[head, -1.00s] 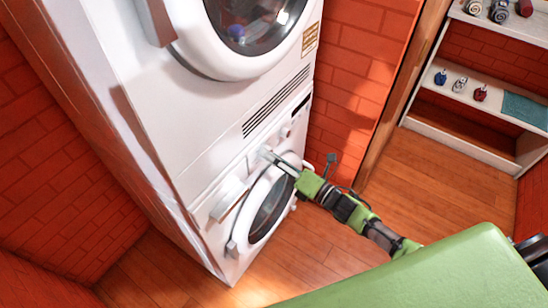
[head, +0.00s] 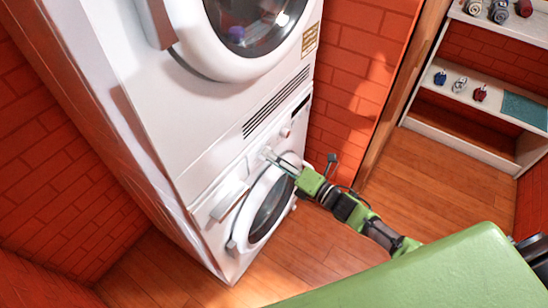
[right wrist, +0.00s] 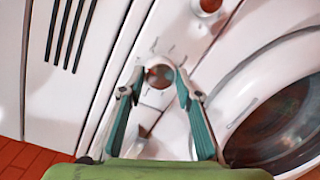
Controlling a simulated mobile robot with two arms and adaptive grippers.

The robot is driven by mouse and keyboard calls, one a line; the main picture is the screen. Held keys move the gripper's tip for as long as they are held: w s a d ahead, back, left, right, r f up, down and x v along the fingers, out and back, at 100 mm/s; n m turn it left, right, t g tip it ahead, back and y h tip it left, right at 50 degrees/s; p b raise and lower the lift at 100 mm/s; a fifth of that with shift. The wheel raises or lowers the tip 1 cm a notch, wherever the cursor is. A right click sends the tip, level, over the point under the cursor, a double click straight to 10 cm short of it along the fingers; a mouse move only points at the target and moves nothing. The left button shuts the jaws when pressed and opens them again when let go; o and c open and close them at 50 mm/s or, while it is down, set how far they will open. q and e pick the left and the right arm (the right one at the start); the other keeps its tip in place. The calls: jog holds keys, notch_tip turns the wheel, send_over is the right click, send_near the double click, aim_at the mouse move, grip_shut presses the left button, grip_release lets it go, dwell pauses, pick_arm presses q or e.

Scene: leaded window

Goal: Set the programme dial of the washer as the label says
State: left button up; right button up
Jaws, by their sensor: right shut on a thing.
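The white washer (head: 212,212) is the lower of two stacked machines, with a round glass door. Its programme dial (right wrist: 160,76), a round, shiny knob, sits on the control panel with small marks around it. My right gripper (right wrist: 160,90) has its fingertips on both sides of this dial and is shut on it. In the head view, the right gripper (head: 267,154) reaches the panel above the door from the right, and its fingers hide the dial. A yellowish label (head: 310,39) is on the upper machine's right side; its text is too small to read. My left gripper is not in view.
A second round knob (right wrist: 208,5) sits farther along the panel. The washer's round door (head: 267,208) is close beneath my right gripper. A white shelf (head: 490,95) with small items stands at the right. The wooden floor (head: 440,165) between is clear.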

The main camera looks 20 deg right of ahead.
jog(key=shift+w+d+m+g+y+b, duration=0.1)
jog(key=shift+m+g+y+b, duration=0.4)
jog(key=shift+m, duration=4.75)
jog(key=shift+w+d+m+g+y+b, duration=0.1)
jog(key=shift+m+g+y+b, duration=0.45)
jog(key=shift+m, duration=4.65)
jog(key=shift+d+m+g+y+b, duration=0.15)
jog(key=shift+m+y+b, duration=0.45)
jog(key=shift+m, duration=4.65)
jog(key=o, duration=1.1)
